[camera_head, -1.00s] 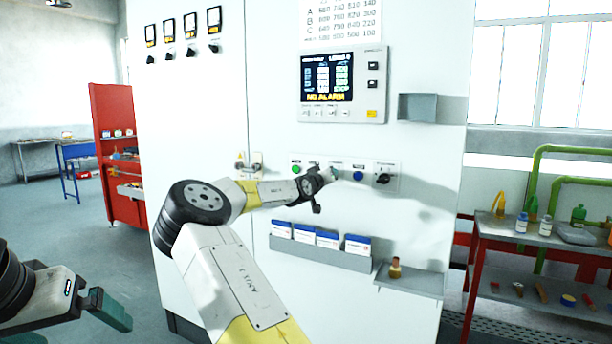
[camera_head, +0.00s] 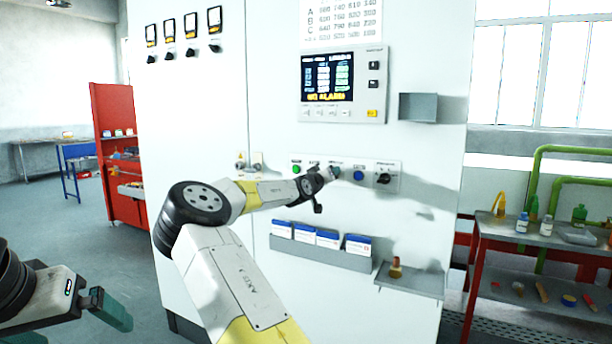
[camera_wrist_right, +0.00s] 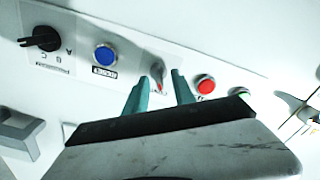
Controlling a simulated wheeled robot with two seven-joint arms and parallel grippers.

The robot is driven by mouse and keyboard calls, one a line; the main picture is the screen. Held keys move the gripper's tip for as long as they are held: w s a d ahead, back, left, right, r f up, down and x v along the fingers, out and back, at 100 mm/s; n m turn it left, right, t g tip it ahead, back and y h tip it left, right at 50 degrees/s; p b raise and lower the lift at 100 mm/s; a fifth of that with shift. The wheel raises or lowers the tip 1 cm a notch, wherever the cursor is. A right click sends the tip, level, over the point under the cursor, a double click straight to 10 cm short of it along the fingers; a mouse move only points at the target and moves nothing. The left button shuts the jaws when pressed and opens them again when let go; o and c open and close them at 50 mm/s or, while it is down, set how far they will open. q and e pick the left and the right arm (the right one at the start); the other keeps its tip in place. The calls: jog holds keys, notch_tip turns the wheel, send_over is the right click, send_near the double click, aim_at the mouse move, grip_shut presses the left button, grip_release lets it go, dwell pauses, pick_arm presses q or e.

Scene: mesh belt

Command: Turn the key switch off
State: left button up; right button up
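The key switch (camera_wrist_right: 158,74) is a small grey piece with a red mark on the control panel. In the right wrist view it shows between the two teal fingertips of my right gripper (camera_wrist_right: 160,84). Those fingers are apart, with a gap on each side of the key, and I cannot tell how deep they reach around it. In the head view my right gripper (camera_head: 332,173) is at the middle of the panel strip (camera_head: 372,164) and hides most of the switch. My left gripper (camera_head: 112,308) is low at the left, away from the cabinet, its opening unclear.
A red button (camera_wrist_right: 205,84) and a blue button (camera_wrist_right: 105,56) flank the key switch. A black selector knob (camera_head: 383,178) and a green button (camera_head: 296,169) are farther out. Below are a card holder (camera_head: 318,252) and a small shelf (camera_head: 412,281). A display (camera_head: 328,78) is above.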

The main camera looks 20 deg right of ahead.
jog(key=v, duration=0.7)
jog(key=shift+s+a, duration=0.25)
jog(key=shift+a, duration=0.05)
